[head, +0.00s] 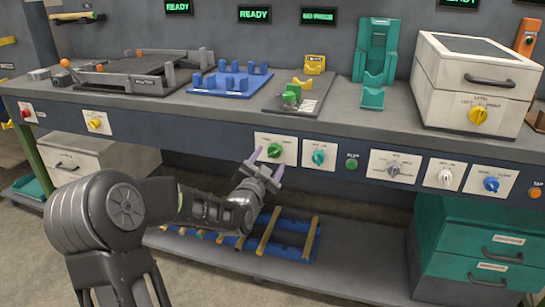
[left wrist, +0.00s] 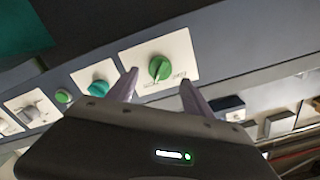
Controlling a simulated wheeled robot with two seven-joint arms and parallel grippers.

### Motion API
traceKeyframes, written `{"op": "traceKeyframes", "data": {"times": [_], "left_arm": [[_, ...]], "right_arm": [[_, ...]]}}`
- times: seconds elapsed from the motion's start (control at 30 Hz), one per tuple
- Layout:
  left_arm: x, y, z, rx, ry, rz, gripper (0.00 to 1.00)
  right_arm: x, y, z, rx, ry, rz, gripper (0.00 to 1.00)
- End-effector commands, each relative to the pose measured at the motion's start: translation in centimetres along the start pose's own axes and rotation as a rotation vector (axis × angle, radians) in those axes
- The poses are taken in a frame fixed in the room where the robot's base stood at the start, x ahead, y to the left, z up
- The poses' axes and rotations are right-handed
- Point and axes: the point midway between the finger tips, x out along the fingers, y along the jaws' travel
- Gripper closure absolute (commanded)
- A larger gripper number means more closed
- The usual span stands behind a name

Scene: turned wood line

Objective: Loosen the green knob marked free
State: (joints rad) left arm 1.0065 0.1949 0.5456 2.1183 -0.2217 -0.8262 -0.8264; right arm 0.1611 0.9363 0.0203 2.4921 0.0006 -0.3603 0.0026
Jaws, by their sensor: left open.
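The green knob (head: 275,150) sits on a white plate on the front panel of the bench. In the left wrist view the green knob (left wrist: 159,68) shows on its plate, with small lettering below it that I cannot read clearly. My left gripper (head: 265,163) is open in front of this plate, and its fingertips are close to the knob. In the left wrist view the left gripper (left wrist: 157,82) has one finger on either side of the knob's lower part in the picture. I cannot tell whether the fingers touch it. My right gripper is not in view.
A teal knob (head: 319,157) and a green button (head: 351,163) are to the right on the panel. Further right are a grey knob (head: 393,168), a white knob (head: 445,176) and a blue knob (head: 491,184). A blue rack (head: 295,250) lies on the lower shelf.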

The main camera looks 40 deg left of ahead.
Motion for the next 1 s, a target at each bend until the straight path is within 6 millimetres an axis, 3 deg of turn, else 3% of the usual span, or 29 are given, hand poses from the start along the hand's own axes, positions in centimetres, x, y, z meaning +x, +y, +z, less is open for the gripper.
{"op": "traceKeyframes", "data": {"times": [0.23, 0.57, 1.0], "left_arm": [[3.2, 0.1, 0.1, -0.002, 0.0, 0.0, 0.41], [3.7, 0.0, 0.0, -0.001, 0.0, 0.0, 0.41], [3.6, 0.0, 0.0, -0.001, 0.0, 0.0, 0.76]], "right_arm": [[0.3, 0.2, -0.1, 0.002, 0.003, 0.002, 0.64], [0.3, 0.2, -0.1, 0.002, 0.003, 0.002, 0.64], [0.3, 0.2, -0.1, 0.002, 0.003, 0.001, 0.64]]}}
